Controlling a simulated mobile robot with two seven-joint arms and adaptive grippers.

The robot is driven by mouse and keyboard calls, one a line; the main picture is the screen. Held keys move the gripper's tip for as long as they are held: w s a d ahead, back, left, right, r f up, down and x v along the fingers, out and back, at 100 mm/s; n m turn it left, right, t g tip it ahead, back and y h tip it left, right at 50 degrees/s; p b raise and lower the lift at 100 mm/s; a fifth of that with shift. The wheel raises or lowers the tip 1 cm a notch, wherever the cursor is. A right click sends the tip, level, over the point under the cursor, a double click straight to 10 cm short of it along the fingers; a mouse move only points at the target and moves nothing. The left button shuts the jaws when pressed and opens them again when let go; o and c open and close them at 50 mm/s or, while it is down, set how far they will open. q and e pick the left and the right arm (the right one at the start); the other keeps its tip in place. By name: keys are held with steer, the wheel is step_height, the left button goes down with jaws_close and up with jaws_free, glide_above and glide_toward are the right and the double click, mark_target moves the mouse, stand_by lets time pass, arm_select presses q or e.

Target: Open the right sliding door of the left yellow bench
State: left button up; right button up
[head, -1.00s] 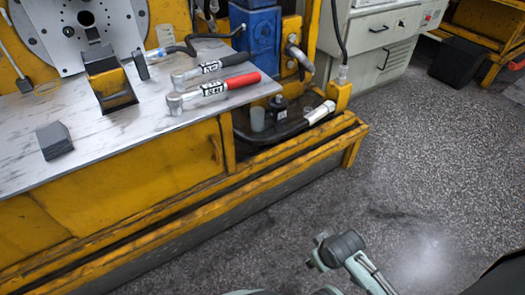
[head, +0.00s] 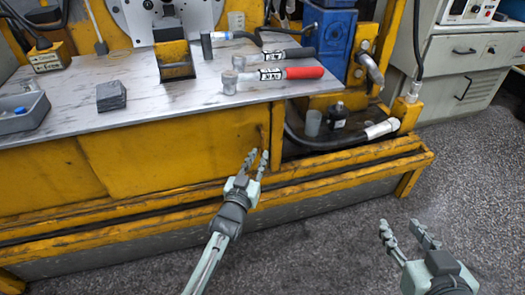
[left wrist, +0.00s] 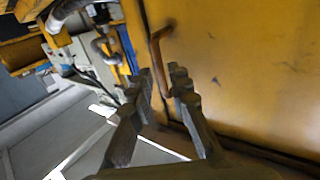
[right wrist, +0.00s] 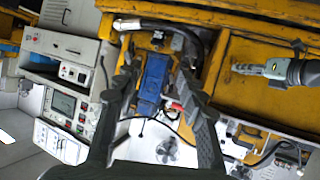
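The yellow bench (head: 330,172) has a yellow right sliding door (head: 175,158) below its worktop. The door's handle (head: 262,134) is a thin bar near its right edge; it shows clearly in the left wrist view (left wrist: 156,58). My left gripper (head: 258,158) is open in front of the door, just below the handle. In the left wrist view the handle lies between the two fingertips (left wrist: 161,73); I cannot tell whether they reach around it. My right gripper (head: 406,232) is open and empty over the floor; its spread fingers also show in the right wrist view (right wrist: 160,90).
Hammer-like tools with red (head: 303,73) and black handles and a grey block (head: 111,96) lie on the worktop (head: 60,120). An open bay right of the door holds a black bottle (head: 338,114) and a hose. Grey floor (head: 330,245) in front is clear.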

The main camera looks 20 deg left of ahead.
mark_target(262, 150)
arm_select(q)
steer(key=shift+w, duration=2.25)
arm_select(e)
steer(key=a+r, duration=0.1)
steer(key=w+a+r+t+y, duration=0.1)
steer(key=r, duration=0.1)
steer(key=shift+t, duration=0.3)
arm_select(q)
steer(key=shift+c, duration=0.5)
jaws_close()
